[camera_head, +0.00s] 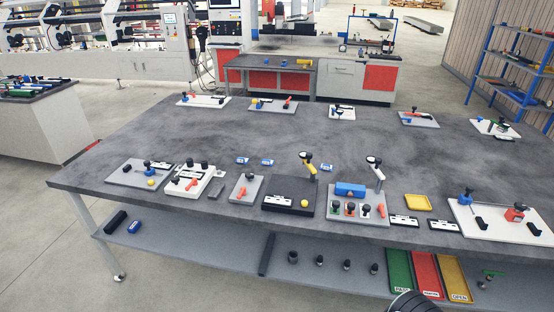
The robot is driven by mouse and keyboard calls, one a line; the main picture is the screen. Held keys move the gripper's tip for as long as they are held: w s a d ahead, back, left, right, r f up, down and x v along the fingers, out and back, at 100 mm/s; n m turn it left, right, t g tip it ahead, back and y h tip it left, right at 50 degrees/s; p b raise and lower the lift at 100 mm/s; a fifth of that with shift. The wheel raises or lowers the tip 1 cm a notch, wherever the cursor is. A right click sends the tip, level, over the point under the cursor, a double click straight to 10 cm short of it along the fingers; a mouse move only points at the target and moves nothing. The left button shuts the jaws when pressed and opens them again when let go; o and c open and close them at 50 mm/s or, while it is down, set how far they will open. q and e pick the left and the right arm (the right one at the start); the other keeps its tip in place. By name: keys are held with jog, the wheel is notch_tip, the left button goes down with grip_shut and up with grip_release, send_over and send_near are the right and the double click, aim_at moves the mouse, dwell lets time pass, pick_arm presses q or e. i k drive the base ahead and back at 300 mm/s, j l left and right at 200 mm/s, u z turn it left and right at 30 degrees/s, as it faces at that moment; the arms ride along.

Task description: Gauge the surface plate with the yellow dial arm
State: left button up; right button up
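The surface plate (289,208) appears to be the dark slab at the front middle of the table. Neither gripper shows. A dark rounded part at the bottom edge, right of centre, shows no fingers.
A light grey fixture (359,224) with a similar dial on a pale post (379,178) stands just right. A grey plate with a red handle (243,188) lies left. A yellow tray (418,202) is further right. The table's middle (320,128) is clear. Coloured bins (427,274) sit below.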

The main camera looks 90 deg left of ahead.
aim_at(308, 162)
jog(key=u, duration=2.9)
jog(key=i+l, duration=0.05)
